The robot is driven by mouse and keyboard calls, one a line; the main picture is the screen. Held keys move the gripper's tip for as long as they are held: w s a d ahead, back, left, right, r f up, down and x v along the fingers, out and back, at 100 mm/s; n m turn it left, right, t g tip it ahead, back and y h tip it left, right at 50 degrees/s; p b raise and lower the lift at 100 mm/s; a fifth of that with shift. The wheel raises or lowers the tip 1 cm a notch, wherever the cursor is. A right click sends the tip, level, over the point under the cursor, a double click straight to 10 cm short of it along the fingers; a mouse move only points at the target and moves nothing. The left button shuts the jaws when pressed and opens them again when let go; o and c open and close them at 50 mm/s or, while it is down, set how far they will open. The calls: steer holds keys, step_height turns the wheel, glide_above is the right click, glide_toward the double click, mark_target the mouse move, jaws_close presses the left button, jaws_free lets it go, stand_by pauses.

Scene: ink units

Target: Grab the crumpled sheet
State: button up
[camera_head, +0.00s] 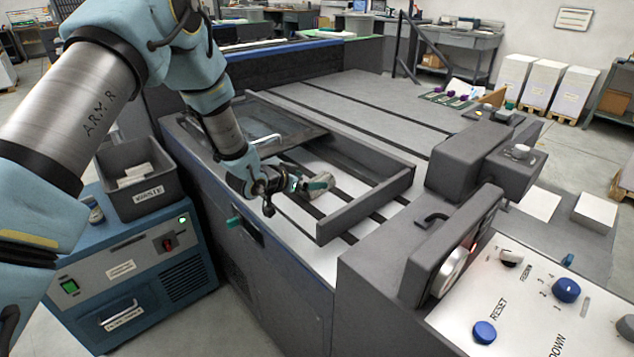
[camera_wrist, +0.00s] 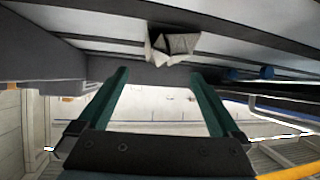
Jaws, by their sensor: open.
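The crumpled sheet (camera_wrist: 172,45) is a small grey-white wad in the wrist view, at the top centre. It lies beyond my fingertips and slightly right of the middle between them. In the head view a pale grey-green lump (camera_head: 320,183) at the end of my gripper (camera_head: 296,184) appears to be the same sheet, inside the dark-framed opening of the machine. My gripper's two teal fingers (camera_wrist: 158,74) are spread apart with nothing between them. The head view does not show whether they touch the sheet.
The dark frame (camera_head: 365,205) borders the opening, with dark bars across its pale bed. A grey waste bin (camera_head: 140,205) stands on the blue unit (camera_head: 120,262) at left. A control panel (camera_head: 530,300) and grey housing (camera_head: 485,160) stand at right.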

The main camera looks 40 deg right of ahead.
mark_target(318, 180)
steer(key=shift+p+x, duration=1.45)
steer(key=shift+x, duration=1.6)
steer(key=shift+w+a+f, duration=0.15)
steer(key=shift+w+f, duration=0.05)
steer(key=shift+c, duration=0.2)
steer(key=c, duration=1.3)
steer(key=shift+o, duration=0.2)
steer(key=shift+r, duration=0.15)
